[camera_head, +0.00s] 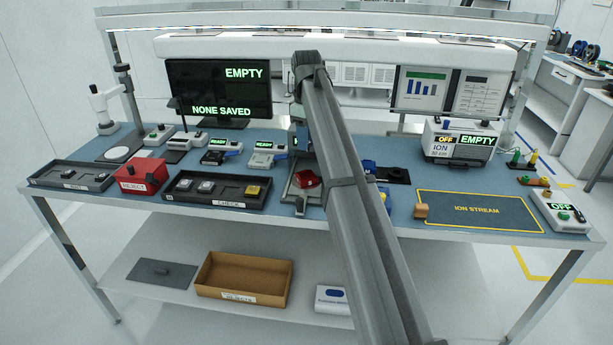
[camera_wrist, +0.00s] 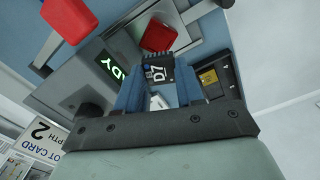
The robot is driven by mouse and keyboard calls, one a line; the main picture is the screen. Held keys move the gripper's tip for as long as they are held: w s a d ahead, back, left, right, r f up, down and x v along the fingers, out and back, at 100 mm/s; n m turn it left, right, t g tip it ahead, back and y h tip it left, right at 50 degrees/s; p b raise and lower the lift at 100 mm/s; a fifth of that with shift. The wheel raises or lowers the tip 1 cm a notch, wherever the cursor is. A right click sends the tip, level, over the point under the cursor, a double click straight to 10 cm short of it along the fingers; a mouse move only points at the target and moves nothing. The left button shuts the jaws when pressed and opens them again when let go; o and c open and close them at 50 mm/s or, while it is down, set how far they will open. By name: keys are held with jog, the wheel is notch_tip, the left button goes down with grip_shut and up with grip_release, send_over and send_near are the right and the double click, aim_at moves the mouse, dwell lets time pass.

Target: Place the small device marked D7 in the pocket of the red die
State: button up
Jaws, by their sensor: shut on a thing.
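My gripper (camera_wrist: 160,88) has blue fingers and is shut on the small black device marked D7 (camera_wrist: 156,73) in the wrist view. A red block (camera_wrist: 158,36), perhaps the red die, lies just beyond the device on a grey fixture. Its pocket cannot be made out. A second red part (camera_wrist: 68,18) shows at the upper left, on a grey bar. In the head view a red part (camera_head: 306,179) sits on a grey fixture beside my arm. There my arm hides much of that area, and the device cannot be made out.
The CHECK tray (camera_head: 213,203) holds grey pieces and a yellow one. The REJECT box (camera_head: 140,178) is red. A tester with a READY display (camera_head: 264,145) stands behind the fixture.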

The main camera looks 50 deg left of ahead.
aim_at(306, 175)
jog(key=m, duration=0.2)
jog(key=shift+w+a+r+m, duration=0.2)
jog(key=shift+a+m, duration=0.15)
jog(key=shift+m, duration=0.05)
jog(key=m, duration=0.5)
jog(key=shift+s+d+f, duration=0.1)
jog(key=shift+d, duration=0.05)
jog(key=shift+f, duration=4.95)
jog(key=o, duration=1)
jog(key=shift+f, duration=0.1)
notch_tip(306, 175, up, 12)
jog(key=shift+r, duration=0.15)
